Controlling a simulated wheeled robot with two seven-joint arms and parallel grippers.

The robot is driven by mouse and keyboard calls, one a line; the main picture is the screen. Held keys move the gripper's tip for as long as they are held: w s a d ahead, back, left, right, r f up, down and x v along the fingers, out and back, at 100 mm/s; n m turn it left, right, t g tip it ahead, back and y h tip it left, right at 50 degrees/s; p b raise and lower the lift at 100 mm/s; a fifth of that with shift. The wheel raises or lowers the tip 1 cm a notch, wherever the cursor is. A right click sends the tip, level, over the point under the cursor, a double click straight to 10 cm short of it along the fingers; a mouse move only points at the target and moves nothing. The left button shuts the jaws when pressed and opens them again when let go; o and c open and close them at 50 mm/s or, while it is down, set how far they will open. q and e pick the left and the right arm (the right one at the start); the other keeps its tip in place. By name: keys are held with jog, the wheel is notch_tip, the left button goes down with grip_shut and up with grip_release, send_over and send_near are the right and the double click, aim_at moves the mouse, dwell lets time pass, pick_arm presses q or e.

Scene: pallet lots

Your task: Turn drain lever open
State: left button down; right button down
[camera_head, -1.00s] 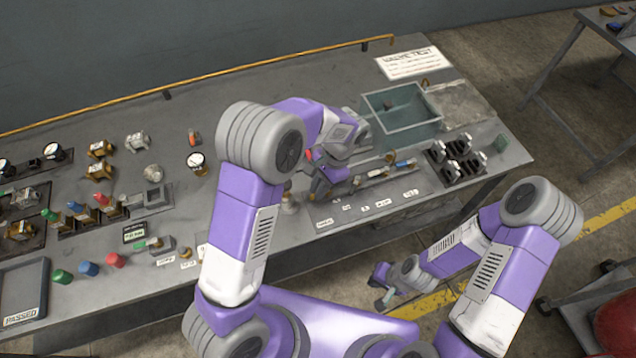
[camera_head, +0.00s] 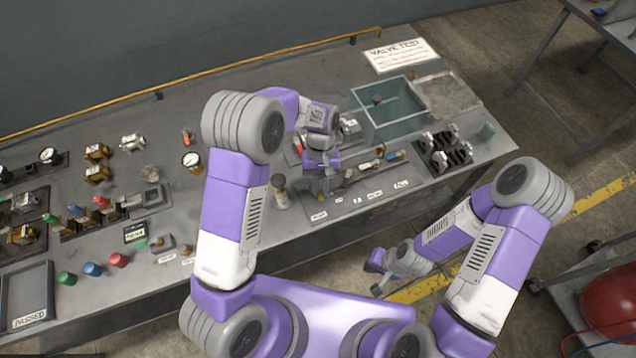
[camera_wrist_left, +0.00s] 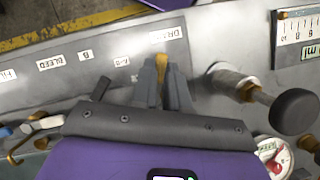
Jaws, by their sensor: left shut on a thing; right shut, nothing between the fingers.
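The drain lever (camera_wrist_left: 161,64) shows in the left wrist view as a small brass piece between my left gripper's fingers (camera_wrist_left: 162,82). A white label, partly readable as "DR…" (camera_wrist_left: 168,36), lies just beyond the fingertips. My left gripper (camera_head: 322,182) is shut on the lever and points down at the left end of the labelled valve panel (camera_head: 345,210). My right gripper (camera_head: 378,272) is shut and empty, in front of the bench.
A dark-knobbed brass fitting (camera_wrist_left: 284,108) stands close beside my left gripper; it also shows in the head view (camera_head: 280,190). A clear-walled tank (camera_head: 392,128) and a black rack (camera_head: 442,150) are to the right. Coloured caps (camera_head: 93,269) and a tray (camera_head: 50,290) are on the left.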

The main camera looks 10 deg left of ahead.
aim_at(321, 181)
pick_arm(q)
jog(key=shift+w+d+n+t+h+p, duration=0.15)
jog(key=shift+n+h, duration=0.1)
jog(key=shift+n, duration=0.5)
jog(key=shift+d+n+t+h+p, duration=0.1)
jog(key=shift+d+n+h, duration=0.1)
jog(key=shift+n, duration=0.5)
jog(key=shift+w+d+n+t+h+p, duration=0.15)
jog(key=shift+n+h, duration=0.1)
jog(key=shift+n, duration=0.5)
jog(key=c, duration=1.1)
grip_release()
jog(key=shift+r, duration=0.1)
jog(key=v, duration=0.7)
jog(key=shift+w+a+r+p, duration=0.1)
jog(key=shift+a+r+p, duration=0.1)
jog(key=shift+p, duration=0.15)
